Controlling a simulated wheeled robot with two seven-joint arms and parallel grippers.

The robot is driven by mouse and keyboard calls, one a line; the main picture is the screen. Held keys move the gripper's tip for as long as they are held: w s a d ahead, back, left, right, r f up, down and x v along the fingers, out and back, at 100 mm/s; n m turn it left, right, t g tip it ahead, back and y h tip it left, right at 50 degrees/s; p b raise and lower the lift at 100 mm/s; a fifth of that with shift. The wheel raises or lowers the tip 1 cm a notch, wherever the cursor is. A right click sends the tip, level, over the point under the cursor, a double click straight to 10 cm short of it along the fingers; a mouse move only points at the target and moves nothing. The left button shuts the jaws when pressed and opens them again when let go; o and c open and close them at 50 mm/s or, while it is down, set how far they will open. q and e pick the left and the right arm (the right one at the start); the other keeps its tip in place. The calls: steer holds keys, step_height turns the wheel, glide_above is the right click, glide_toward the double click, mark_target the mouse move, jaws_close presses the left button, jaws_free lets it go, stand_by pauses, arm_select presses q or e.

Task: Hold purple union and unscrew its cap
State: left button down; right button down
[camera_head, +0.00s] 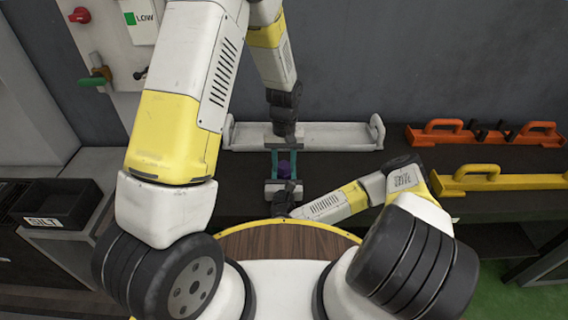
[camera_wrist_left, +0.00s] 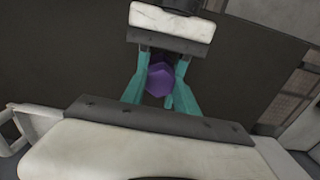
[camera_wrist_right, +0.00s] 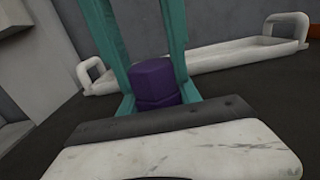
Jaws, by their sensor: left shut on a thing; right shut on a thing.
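The purple union (camera_head: 284,168) sits between the teal fingers of my two grippers, in front of the white rail tray. My left gripper (camera_head: 283,158) reaches it from the far side and my right gripper (camera_head: 284,179) from the near side. Both are shut on purple parts. The left wrist view shows a rounded, faceted purple piece (camera_wrist_left: 159,80) between the fingers, with the opposite gripper beyond. The right wrist view shows a ridged purple block (camera_wrist_right: 154,82) between teal fingers. The fingers hide much of it, and I cannot tell which part is the cap.
A white rail tray (camera_head: 245,138) with end handles lies on the dark bench just behind the grippers. An orange tray (camera_head: 425,137) and a yellow tray (camera_head: 515,182) lie to the right. A black bin labelled SILT (camera_head: 75,190) stands at the left.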

arm_select(q)
steer(key=n, duration=0.4)
steer(key=shift+n, duration=1)
steer(key=shift+n, duration=1.1)
steer(key=n, duration=0.4)
